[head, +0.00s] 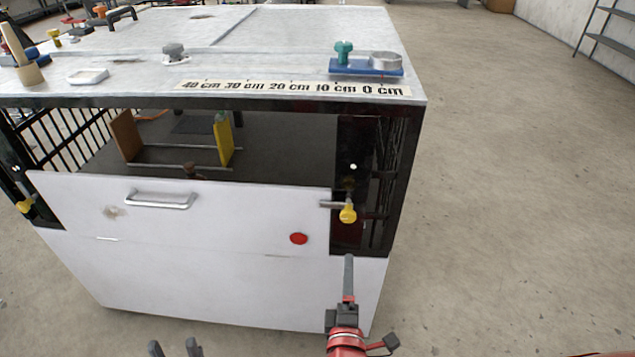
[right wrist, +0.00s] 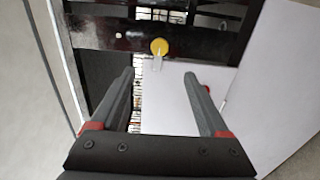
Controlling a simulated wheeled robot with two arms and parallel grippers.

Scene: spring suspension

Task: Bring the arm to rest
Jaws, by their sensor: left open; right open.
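My right gripper (head: 348,262) is in front of the cabinet's right side, below a yellow knob (head: 348,213) on a metal pin. In the right wrist view my right gripper (right wrist: 160,75) has its two dark fingers apart with nothing between them. The yellow knob (right wrist: 159,46) shows just beyond the fingertips there, apart from them. My left gripper (head: 175,347) shows only as two spread dark fingertips at the bottom edge, empty, in front of the cabinet's lower part. The white front panel (head: 230,215) has a metal handle (head: 160,200) and a red dot (head: 299,239).
The cabinet top (head: 300,30) carries a centimetre scale (head: 290,88), a blue fixture (head: 365,68) with a green knob, and a white dish (head: 88,76). A yellow plate (head: 224,140) stands inside the open upper bay. The floor (head: 520,200) to the right is clear.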

